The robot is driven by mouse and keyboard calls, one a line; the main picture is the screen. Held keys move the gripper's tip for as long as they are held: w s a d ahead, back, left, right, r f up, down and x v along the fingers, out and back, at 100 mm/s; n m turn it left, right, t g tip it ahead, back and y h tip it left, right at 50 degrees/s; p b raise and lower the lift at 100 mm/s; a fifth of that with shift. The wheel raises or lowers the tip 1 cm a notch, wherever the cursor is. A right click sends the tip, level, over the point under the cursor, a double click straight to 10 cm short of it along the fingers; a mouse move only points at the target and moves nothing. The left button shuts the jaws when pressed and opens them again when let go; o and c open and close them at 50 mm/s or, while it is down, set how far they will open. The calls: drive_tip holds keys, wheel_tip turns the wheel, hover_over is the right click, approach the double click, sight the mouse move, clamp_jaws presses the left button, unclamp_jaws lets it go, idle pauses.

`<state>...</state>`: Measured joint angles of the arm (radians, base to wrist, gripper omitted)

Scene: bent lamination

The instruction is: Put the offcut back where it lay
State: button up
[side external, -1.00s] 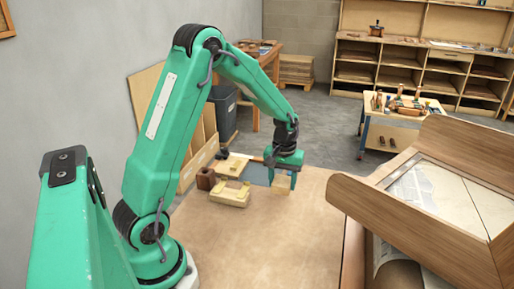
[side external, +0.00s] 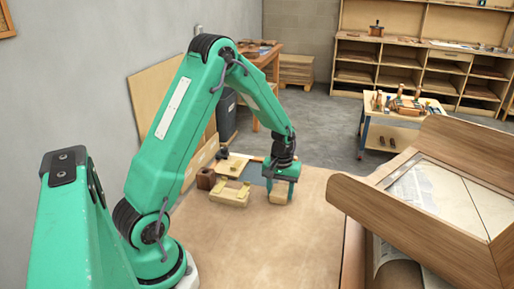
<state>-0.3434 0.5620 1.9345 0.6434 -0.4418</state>
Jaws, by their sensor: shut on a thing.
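My gripper (side external: 281,183) is at the far end of the bench, pointing down and shut on the offcut. The offcut (side external: 278,197) is a small pale wooden block under the jaws, partly hidden by them. I cannot tell whether it touches the bench top. It is just right of a pale yellow wooden piece (side external: 230,195) with a raised shape on it, apart from it by a narrow gap.
A brown block (side external: 206,178) stands left of the yellow piece. A blue-grey surface (side external: 253,173) lies behind it. The bench top (side external: 265,245) is clear in front. A large wooden case (side external: 420,210) stands at the right.

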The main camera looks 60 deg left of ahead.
sight(280, 191)
drive_tip(key=shift+f, duration=0.15)
drive_tip(key=o, duration=1)
wheel_tip(280, 191, up, 12)
drive_tip(key=shift+r, duration=0.2)
idle(0.6)
